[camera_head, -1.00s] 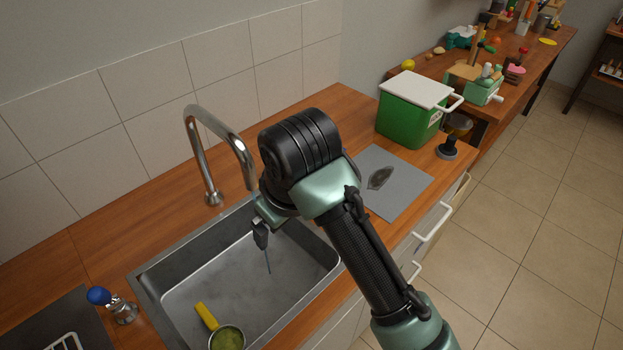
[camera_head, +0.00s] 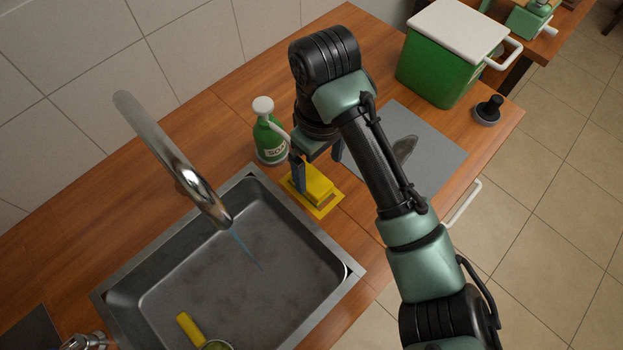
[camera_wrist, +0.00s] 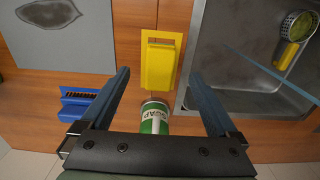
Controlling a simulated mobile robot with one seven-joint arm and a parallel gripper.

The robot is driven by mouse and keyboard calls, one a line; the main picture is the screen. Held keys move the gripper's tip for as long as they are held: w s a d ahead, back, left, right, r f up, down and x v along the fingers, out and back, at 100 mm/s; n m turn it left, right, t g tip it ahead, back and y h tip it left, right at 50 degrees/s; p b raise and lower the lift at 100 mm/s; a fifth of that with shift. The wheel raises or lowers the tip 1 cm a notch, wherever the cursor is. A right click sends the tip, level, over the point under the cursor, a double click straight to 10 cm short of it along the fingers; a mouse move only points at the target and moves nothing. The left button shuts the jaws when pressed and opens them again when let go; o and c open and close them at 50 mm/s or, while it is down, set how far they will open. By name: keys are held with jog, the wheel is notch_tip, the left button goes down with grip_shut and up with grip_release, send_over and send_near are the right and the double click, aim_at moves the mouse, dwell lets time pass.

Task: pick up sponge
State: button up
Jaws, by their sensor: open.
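The yellow sponge (camera_head: 317,183) lies on a yellow tray (camera_head: 325,211) on the wooden counter, between the sink and the grey mat. In the wrist view the sponge (camera_wrist: 157,66) appears ahead of the fingers, centred between them, with the tray's rim (camera_wrist: 178,38) around its top and right. My gripper (camera_head: 318,166) is open and points down above the sponge, holding nothing. In the wrist view its two fingers (camera_wrist: 159,75) are spread wider than the sponge. My arm hides part of the counter behind it.
A green soap bottle (camera_head: 269,140) stands close beside the gripper. The sink (camera_head: 230,265) with its faucet (camera_head: 165,155) is at left, holding a yellow-handled strainer (camera_head: 189,328). A grey mat (camera_head: 440,155) and green bin (camera_head: 437,70) are at right. A blue holder (camera_wrist: 80,108) shows in the wrist view.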

aim_at(316, 184)
notch_tip(316, 184, down, 3)
jog(key=shift+r+b, duration=0.1)
jog(key=shift+b, duration=0.35)
jog(key=shift+w+a+f, duration=0.1)
jog(key=shift+a+f, duration=0.05)
jog(key=shift+f, duration=2.5)
jog(key=c, duration=1.4)
jog(key=shift+r, duration=0.15)
jog(key=shift+r, duration=0.25)
jog(key=r, duration=0.2)
jog(key=shift+d+r, duration=0.2)
jog(key=shift+r, duration=0.2)
jog(key=s+d, duration=1.2)
jog(key=shift+s+d, duration=0.15)
jog(key=shift+s, duration=0.2)
